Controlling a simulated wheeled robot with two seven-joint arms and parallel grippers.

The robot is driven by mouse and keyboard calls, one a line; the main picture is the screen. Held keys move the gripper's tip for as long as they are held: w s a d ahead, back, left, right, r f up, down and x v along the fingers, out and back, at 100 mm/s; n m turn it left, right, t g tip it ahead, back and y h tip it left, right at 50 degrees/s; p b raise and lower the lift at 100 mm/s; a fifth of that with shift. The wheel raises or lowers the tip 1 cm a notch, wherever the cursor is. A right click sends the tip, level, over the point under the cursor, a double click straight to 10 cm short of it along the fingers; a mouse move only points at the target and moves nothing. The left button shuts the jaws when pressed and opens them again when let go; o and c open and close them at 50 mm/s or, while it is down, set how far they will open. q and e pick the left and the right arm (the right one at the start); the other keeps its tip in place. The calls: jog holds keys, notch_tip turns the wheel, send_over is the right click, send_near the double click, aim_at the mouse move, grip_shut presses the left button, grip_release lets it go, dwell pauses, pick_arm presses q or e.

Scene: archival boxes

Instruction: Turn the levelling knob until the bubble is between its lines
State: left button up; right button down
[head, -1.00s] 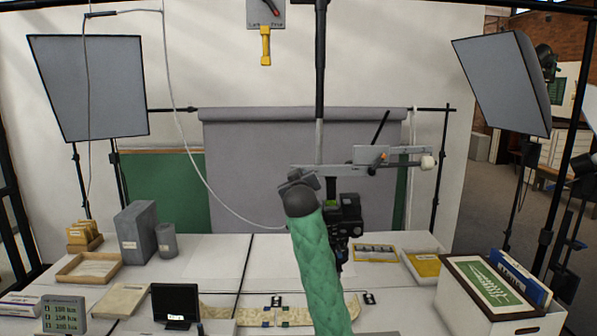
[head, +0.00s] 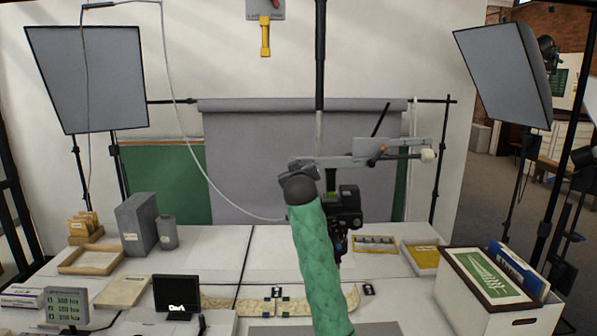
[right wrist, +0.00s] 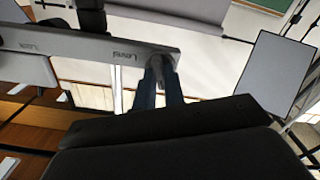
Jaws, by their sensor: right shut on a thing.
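In the right wrist view my right gripper (right wrist: 160,88) is shut on a small grey knob (right wrist: 160,70) at the end of a grey bar (right wrist: 90,47). The word "Level" is printed on the bar beside the knob. In the head view my green-sleeved right arm reaches up to the left end of the grey bar (head: 340,161), and its wrist hides the fingers and knob. A black camera (head: 347,215) hangs below the bar, with a small green spot on top; I cannot make out a bubble or its lines. My left gripper is not in view.
A small black monitor (head: 176,296) reads "Dark". A box of framed pictures (head: 490,318) stands at right, a yellow tray (head: 423,258) behind it. A grey box (head: 136,224) and wooden tray (head: 90,260) stand at left. Light panels (head: 87,80) flank the table.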

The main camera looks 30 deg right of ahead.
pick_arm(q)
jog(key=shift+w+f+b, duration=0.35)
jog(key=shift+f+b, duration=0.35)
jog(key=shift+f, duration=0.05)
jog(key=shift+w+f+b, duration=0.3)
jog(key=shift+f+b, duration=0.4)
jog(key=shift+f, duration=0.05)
pick_arm(e)
jog(key=shift+m, duration=1.8)
jog(key=c, duration=1.5)
grip_release()
jog(key=shift+c, duration=0.2)
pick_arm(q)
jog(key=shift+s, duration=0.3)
pick_arm(e)
jog(key=shift+o, duration=0.3)
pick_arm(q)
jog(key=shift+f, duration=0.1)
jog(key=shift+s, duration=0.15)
